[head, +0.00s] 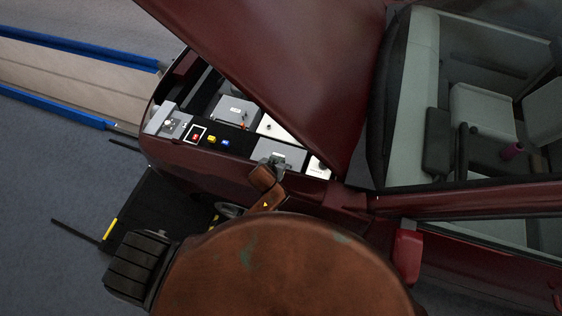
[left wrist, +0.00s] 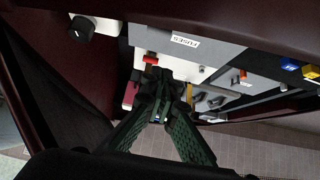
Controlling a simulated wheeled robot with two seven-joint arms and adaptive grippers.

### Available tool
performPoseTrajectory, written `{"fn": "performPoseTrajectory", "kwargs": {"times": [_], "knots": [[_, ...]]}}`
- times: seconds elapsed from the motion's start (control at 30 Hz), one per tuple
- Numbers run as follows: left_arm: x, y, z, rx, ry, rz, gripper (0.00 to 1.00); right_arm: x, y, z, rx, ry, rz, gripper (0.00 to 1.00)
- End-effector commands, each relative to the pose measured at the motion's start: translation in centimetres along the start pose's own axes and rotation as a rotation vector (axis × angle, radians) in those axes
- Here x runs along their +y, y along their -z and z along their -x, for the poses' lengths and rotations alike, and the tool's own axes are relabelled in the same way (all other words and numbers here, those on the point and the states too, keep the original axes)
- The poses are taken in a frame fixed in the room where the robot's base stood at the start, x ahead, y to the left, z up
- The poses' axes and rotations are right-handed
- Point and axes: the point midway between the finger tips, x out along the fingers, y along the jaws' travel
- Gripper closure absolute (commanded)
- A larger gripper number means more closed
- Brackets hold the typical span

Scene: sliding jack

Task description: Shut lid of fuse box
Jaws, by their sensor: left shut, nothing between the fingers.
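The fuse box is in the car's engine bay. Its grey lid, labelled FUSES (left wrist: 205,47), shows in the left wrist view, and a white part (left wrist: 143,65) with small red and yellow pieces shows beside it. In the head view a grey panel (head: 286,156) at the near edge of the bay looks like the same lid; its exact angle is hard to tell. My left gripper (head: 271,162) is at that panel's near left corner. In the left wrist view the gripper (left wrist: 160,82) is shut and empty, its tips close to the white part; contact is unclear. My right gripper is not seen.
The raised dark red hood (head: 300,70) hangs over the bay. Another grey box (head: 236,111) and red, yellow and blue pieces (head: 211,139) lie farther left. A black knob (left wrist: 80,27) shows in the wrist view. The car's side (head: 345,197) borders the bay.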

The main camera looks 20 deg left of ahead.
Motion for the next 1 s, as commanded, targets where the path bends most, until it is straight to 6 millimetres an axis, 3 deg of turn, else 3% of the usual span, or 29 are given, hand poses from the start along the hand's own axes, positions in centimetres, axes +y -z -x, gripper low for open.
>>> {"fn": "performPoseTrajectory", "kwargs": {"times": [0.3, 0.4, 0.63, 1.0], "knots": [[0.1, 0.2, -6.3, 0.000, 0.003, -0.002, 1.00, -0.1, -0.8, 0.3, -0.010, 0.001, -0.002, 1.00], [-0.1, -1.2, -7.4, -0.003, 0.004, 0.001, 1.00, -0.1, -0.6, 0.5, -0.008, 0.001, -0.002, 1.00], [-0.2, -2.6, -8.8, 0.002, 0.002, 0.003, 1.00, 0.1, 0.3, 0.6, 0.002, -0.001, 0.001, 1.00], [-0.2, -2.8, -9.0, 0.002, 0.002, 0.004, 1.00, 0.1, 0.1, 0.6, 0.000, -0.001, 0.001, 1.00]]}}
